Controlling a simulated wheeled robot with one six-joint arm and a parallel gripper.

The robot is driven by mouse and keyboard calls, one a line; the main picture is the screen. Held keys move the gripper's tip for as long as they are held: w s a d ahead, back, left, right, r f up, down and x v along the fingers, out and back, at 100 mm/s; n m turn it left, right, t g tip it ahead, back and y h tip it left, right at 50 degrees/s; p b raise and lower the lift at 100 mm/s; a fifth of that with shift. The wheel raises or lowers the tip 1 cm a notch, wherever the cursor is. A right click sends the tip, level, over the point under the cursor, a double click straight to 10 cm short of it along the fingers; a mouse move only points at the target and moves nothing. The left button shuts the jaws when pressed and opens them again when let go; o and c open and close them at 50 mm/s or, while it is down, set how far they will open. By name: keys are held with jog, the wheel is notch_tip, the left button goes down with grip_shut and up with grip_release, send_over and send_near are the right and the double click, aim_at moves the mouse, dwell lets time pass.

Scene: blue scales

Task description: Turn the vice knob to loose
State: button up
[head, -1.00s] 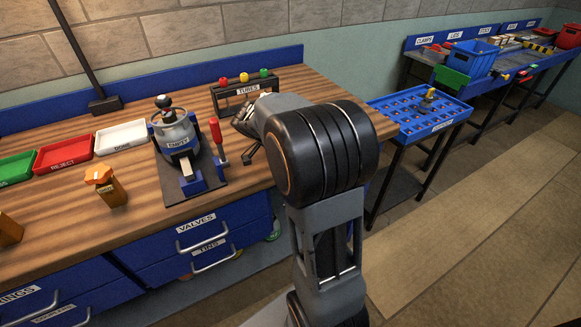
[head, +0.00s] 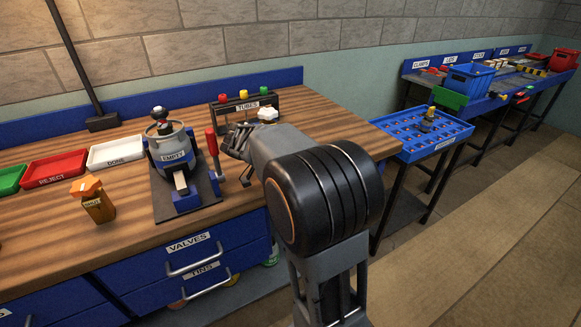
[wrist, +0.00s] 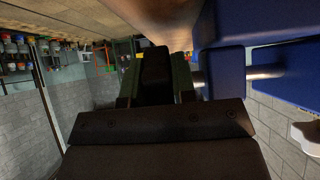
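A blue vice (head: 186,201) sits on a dark base plate (head: 163,208) near the bench's front edge, with a pale block (head: 180,182) at its jaws. A grey canister labelled EMPTY (head: 172,143) with a black knob on top stands just behind it. A red upright handle (head: 212,142) rises at the plate's right side. I cannot tell which part is the vice knob. My gripper (head: 240,142) is just right of the red handle, partly hidden by my arm. In the wrist view its dark and green fingers (wrist: 156,80) show, but their gap is unclear.
White (head: 117,152) and red (head: 56,170) trays lie left on the wooden bench. An orange bottle (head: 93,200) stands left of the vice. A TUBES rack (head: 245,108) stands behind my gripper. Blue drawers (head: 190,257) with metal handles lie below the bench front.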

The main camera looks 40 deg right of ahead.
jog(key=shift+o, duration=0.7)
jog(key=shift+r, duration=0.3)
notch_tip(320, 180, up, 2)
jog(key=shift+r, duration=0.25)
jog(key=shift+o, duration=1.3)
jog(key=s+r, duration=0.1)
jog(key=s+a+r, duration=0.1)
jog(key=r, duration=0.2)
jog(key=shift+s+a+r, duration=0.15)
jog(key=shift+s+r, duration=0.15)
jog(key=shift+s, duration=0.1)
jog(key=s+a+r, duration=0.1)
jog(key=s, duration=0.1)
jog(key=s+a+r, duration=0.1)
jog(key=s+r, duration=0.1)
jog(key=s, duration=0.1)
jog(key=s+a+r, duration=0.1)
jog(key=s+a, duration=0.1)
jog(key=s, duration=0.1)
jog(key=shift+s+r, duration=0.25)
jog(key=shift+r, duration=0.1)
jog(key=shift+c, duration=1.3)
jog(key=shift+s+a+r, duration=0.15)
jog(key=shift+s, duration=0.2)
jog(key=shift+s+a+r, duration=0.15)
jog(key=shift+s, duration=0.2)
jog(key=shift+f, duration=0.1)
